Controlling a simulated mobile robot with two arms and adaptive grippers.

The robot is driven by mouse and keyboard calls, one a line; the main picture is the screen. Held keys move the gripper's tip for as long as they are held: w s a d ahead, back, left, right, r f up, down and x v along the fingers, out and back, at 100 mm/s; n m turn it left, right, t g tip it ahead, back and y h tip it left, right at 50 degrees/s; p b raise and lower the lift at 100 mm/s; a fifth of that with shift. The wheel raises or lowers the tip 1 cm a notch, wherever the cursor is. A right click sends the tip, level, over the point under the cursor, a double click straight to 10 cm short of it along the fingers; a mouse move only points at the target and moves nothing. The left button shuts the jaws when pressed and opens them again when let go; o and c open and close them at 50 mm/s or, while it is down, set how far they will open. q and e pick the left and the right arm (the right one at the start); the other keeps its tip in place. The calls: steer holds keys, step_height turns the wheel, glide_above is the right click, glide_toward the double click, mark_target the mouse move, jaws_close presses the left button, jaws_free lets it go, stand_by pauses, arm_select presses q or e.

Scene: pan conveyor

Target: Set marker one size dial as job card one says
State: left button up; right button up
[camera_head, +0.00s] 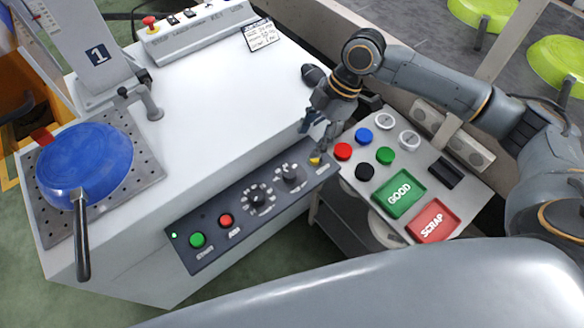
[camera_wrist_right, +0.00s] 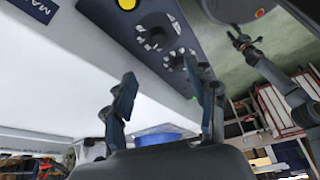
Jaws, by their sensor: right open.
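Marker one's control panel (camera_head: 250,205) runs along the front edge of the white machine. It carries two black dials, a left one (camera_head: 258,195) and a right one (camera_head: 290,174); their labels are too small to read. My right gripper (camera_head: 316,138) is open and empty at the panel's right end, by the yellow button (camera_head: 315,160). Both dials show ahead of its spread fingers (camera_wrist_right: 166,92) in the right wrist view, apart from them.
A green button (camera_head: 197,240) and a red button (camera_head: 226,220) sit left of the dials. A blue pan (camera_head: 85,165) lies on the perforated plate. Right of the panel is a button box with GOOD (camera_head: 399,193) and SCRAP (camera_head: 433,220) pads. The white top is mostly clear.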

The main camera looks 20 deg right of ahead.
mark_target(290, 173)
steer(key=x, duration=1.3)
steer(key=shift+w+d, duration=0.1)
steer(key=shift+w, duration=0.05)
steer(key=c, duration=1.1)
